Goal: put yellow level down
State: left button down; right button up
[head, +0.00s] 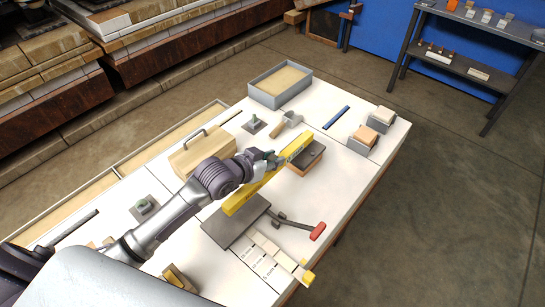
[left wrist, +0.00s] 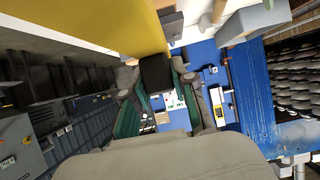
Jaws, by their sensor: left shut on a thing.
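The yellow level (head: 243,196) is a long yellow bar lying diagonally across the middle of the white table in the head view. My left gripper (head: 270,160) is shut on it near its middle. One end of the level is by a dark-topped block (head: 306,158), and the other is near a dark grey plate (head: 230,228). Whether the level touches either one cannot be told. In the left wrist view the yellow level (left wrist: 90,20) fills the upper left, close to the camera. My right gripper is not in view.
The white table (head: 340,195) also holds a wooden toolbox (head: 190,160), a grey tray (head: 262,92), a red-headed hammer (head: 317,231), a blue bar (head: 336,117), small blocks (head: 382,114) and pale strips (head: 262,243). Bare table shows right of the dark-topped block. A dark shelf (head: 460,65) stands beyond.

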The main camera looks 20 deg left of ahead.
pick_arm(q)
jog(key=shift+f, duration=0.35)
jog(key=c, duration=0.9)
grip_release()
jog(key=shift+c, duration=0.2)
jog(key=shift+r, duration=0.5)
jog(key=v, duration=1.2)
jog(key=shift+r, duration=0.15)
